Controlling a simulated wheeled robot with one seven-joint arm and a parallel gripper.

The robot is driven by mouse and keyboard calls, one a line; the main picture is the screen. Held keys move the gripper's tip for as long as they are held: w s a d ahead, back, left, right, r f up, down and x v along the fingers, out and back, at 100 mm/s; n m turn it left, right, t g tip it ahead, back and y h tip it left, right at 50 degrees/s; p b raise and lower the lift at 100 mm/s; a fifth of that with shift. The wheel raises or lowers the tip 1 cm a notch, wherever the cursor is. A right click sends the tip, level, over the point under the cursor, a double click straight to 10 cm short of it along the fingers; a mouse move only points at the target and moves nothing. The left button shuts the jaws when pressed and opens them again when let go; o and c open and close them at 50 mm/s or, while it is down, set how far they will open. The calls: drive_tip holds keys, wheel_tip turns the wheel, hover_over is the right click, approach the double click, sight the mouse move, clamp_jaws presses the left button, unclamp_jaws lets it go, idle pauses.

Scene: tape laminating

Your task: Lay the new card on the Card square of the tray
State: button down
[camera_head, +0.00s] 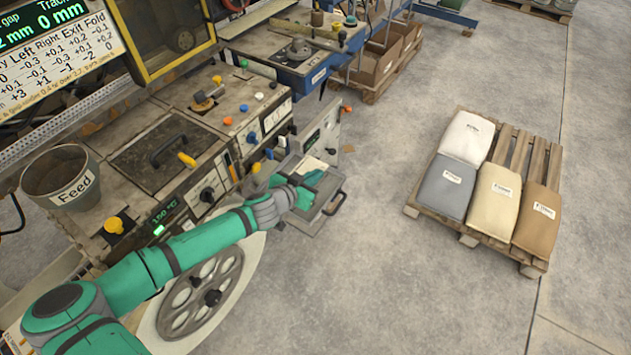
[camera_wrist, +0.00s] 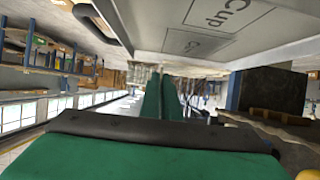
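The tray (camera_head: 328,194) is at the front of the machine in the head view, with a dark handle at its near right corner. In the wrist view the pale tray (camera_wrist: 215,20) fills the top, turned over in the picture, with a "Cup" square and a smaller marked square (camera_wrist: 195,42). I cannot read a Card label. My gripper (camera_head: 310,180) is over the tray; its green fingers also show in the wrist view (camera_wrist: 161,88), close together. I cannot tell whether a thin card is between them. A small whitish patch (camera_head: 312,166) shows by the fingers; I cannot tell if it is the card.
The machine with knobs, a readout and a feed bucket (camera_head: 63,182) stands on the left. A large spoked wheel (camera_head: 203,290) is below my arm. A pallet with several sacks (camera_head: 468,138) lies on the right. The floor between is clear.

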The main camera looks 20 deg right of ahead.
drive_tip(key=shift+w+d+f, duration=0.1)
drive_tip(key=shift+f, duration=0.15)
drive_tip(key=shift+w+f, duration=0.1)
drive_tip(key=shift+f, duration=1.5)
drive_tip(key=shift+f, duration=0.2)
drive_tip(key=c, duration=2)
unclamp_jaws()
drive_tip(key=shift+r, duration=0.1)
